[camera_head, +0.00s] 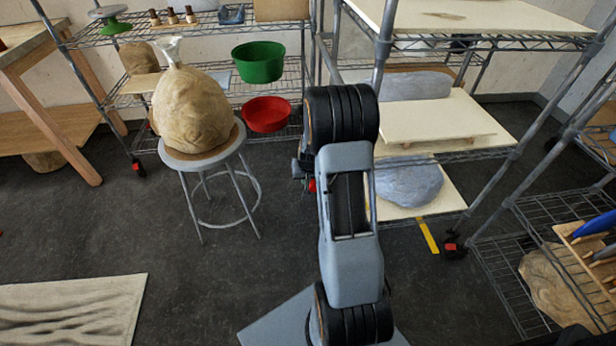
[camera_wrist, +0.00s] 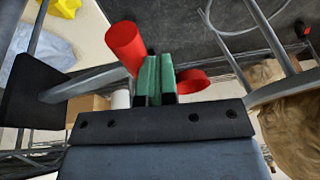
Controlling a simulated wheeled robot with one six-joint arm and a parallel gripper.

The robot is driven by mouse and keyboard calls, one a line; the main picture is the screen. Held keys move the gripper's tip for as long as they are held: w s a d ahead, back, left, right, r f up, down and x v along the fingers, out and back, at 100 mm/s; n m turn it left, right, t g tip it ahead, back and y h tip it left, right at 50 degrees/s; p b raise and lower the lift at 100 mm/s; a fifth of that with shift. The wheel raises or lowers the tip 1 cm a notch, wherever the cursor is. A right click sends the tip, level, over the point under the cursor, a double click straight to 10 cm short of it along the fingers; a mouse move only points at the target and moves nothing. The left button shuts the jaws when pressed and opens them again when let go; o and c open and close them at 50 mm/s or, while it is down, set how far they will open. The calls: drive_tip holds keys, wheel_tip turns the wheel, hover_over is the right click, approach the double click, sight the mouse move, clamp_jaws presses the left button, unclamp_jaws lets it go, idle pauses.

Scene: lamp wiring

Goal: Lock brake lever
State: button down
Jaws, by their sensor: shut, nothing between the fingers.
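My gripper (camera_wrist: 160,76) shows in the wrist view as two green finger pads pressed together, with nothing between them. A red part (camera_wrist: 126,47), which looks like the caster's brake lever, lies just left of the fingertips. I cannot tell whether the fingers touch either one. In the head view, a bit of red (camera_head: 312,185) shows beside my arm, low by the rack; my arm hides most of that spot. The lever's angle cannot be told.
A stool (camera_head: 206,160) with a large tan sack (camera_head: 190,108) stands left of my arm. Wire racks hold a green bowl (camera_head: 259,62), a red bowl (camera_head: 267,114) and a grey-blue sack (camera_head: 408,186). Other casters (camera_head: 138,168) have red levers. The floor before the stool is clear.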

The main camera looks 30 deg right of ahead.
drive_tip(key=shift+d+f+b, duration=0.1)
drive_tip(key=shift+f+b, duration=1.2)
drive_tip(key=shift+f, duration=0.45)
drive_tip(key=a+r+p, duration=0.7)
drive_tip(key=p, duration=0.1)
drive_tip(key=shift+r, duration=0.1)
